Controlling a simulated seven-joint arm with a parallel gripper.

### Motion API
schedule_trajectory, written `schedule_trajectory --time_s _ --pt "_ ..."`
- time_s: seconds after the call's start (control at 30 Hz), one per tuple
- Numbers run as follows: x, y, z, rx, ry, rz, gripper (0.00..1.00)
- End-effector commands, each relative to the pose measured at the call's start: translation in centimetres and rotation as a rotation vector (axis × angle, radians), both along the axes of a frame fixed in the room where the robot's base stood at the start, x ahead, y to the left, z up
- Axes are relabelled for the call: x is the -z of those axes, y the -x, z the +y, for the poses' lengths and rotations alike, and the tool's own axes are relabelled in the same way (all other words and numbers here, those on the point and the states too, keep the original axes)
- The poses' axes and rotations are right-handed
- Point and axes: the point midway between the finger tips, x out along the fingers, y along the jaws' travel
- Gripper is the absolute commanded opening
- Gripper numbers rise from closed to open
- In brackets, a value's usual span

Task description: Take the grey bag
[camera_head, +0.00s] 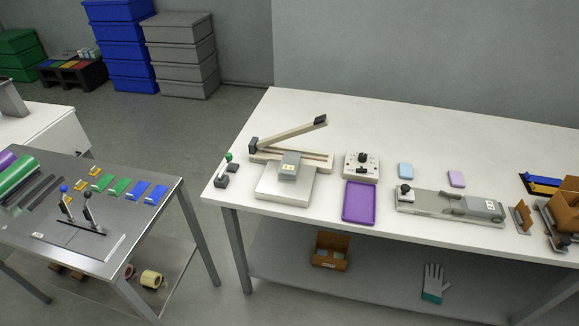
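I cannot make out a grey bag with certainty. A grey block-like piece (290,164) with a small pale label sits on the white base of a device with a raised lever arm (292,136), on the white table. A second grey piece (484,208) with a pale label is at the right end of a flat metal device (432,203). Whether either is a bag I cannot tell. My gripper is not in view.
On the white table (245,136) are a purple tray (358,202), a control box (362,166), and blue (406,171) and lilac (456,179) pieces. A steel table (130,209) with levers and coloured packets stands left. Bare tabletop lies along the back.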

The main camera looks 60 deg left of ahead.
Motion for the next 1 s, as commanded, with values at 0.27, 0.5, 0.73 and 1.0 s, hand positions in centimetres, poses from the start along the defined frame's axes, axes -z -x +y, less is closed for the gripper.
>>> schedule_trajectory --time_s 0.27,0.5,0.73,1.0 --pt "0.00 0.00 0.00 0.000 0.000 0.000 0.14" --pt "0.00 0.00 0.00 0.000 0.000 0.000 0.37" --pt "0.00 0.00 0.00 0.000 0.000 0.000 0.59" --pt "0.00 0.00 0.00 0.000 0.000 0.000 0.85"
